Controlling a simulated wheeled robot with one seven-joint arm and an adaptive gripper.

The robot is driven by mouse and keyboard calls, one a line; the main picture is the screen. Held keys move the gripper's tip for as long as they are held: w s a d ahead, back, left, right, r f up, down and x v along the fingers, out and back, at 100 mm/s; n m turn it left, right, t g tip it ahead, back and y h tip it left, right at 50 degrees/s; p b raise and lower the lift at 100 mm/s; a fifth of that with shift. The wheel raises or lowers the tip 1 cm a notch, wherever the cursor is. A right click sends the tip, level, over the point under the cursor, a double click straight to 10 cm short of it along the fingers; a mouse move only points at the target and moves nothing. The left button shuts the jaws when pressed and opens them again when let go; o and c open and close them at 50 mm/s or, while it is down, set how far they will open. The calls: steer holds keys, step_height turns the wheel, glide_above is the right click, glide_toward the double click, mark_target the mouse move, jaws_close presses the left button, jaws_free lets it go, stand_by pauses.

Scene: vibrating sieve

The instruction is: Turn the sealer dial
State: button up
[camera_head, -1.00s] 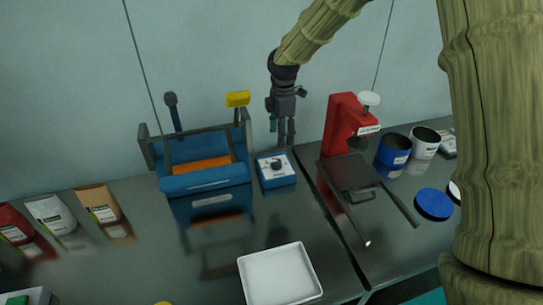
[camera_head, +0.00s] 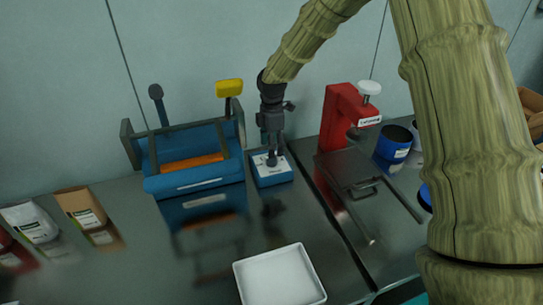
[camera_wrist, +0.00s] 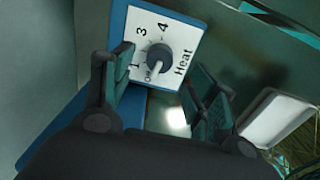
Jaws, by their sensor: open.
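The sealer's dial box (camera_head: 272,177) is a small blue block with a white face, right of the blue sealer. In the wrist view its white face (camera_wrist: 178,31) reads "Heat" with numbers and "Off". The dark round dial (camera_wrist: 158,55) has a white pointer line aimed near "Off". My gripper (camera_head: 272,155) points down just above the box. In the wrist view the open gripper (camera_wrist: 158,82) has one finger on each side of the dial's line, with the dial beyond the tips. In the head view the gripper partly hides the dial, and contact cannot be told.
The blue sealer (camera_head: 196,183) with an orange strip stands left of the dial box. A red press (camera_head: 340,118) stands to the right. A white tray (camera_head: 279,277) lies in front. Bags, including a brown one (camera_head: 80,207), stand at left. Bare counter lies between.

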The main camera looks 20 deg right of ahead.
mark_target(272, 161)
steer(key=shift+f+p, duration=0.55)
steer(key=shift+f, duration=2.4)
steer(key=c, duration=1)
